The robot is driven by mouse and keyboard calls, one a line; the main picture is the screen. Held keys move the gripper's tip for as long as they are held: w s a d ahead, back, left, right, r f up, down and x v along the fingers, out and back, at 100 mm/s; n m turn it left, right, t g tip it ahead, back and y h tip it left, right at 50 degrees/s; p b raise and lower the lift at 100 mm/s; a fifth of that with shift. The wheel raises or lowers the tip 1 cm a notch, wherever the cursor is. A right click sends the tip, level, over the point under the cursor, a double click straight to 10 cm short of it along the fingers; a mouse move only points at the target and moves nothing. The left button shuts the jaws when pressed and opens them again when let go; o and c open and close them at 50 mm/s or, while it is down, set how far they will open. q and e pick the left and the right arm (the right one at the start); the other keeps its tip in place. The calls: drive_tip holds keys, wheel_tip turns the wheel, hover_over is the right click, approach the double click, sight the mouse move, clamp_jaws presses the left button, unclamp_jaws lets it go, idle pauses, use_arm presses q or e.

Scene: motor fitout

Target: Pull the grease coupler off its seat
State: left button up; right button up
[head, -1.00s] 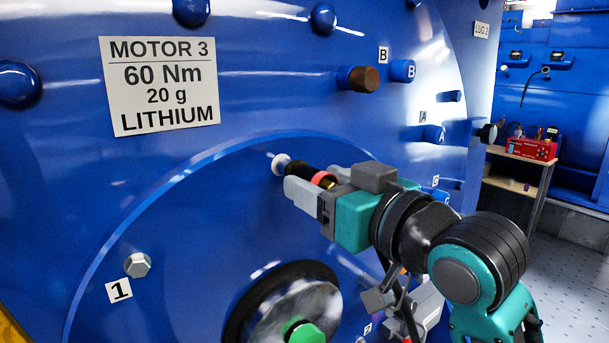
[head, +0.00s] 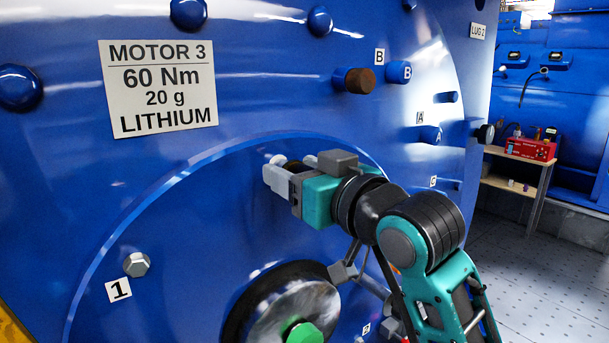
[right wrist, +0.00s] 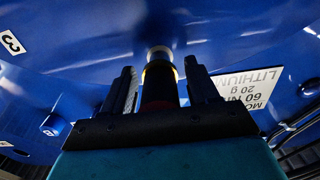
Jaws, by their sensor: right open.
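The grease coupler is a dark cylinder with a pale end at the blue motor face. In the right wrist view the coupler (right wrist: 160,84) stands between my two fingers, its pale end against the motor. In the head view a little of the coupler (head: 295,166) shows behind the near finger, and its pale seat end (head: 278,160) meets the motor. My right gripper (head: 287,172) is open around the coupler; in the right wrist view the gripper (right wrist: 160,70) has a finger on each side, with visible gaps. My left gripper is not in view.
A brown-tipped fitting (head: 358,80) and blue plug B (head: 399,72) stick out above. A large dark-rimmed disc with a green hub (head: 304,334) lies below. A hex bolt (head: 137,264) is at the left. A wooden shelf (head: 515,155) with a red box (head: 531,148) stands at the far right.

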drive_tip(key=shift+a, duration=0.15)
idle(0.5)
clamp_jaws()
idle(0.4)
drive_tip(key=shift+s+f, duration=0.15)
drive_tip(key=shift+f, duration=0.15)
drive_tip(key=shift+v, duration=2.6)
drive_tip(key=shift+r, duration=0.15)
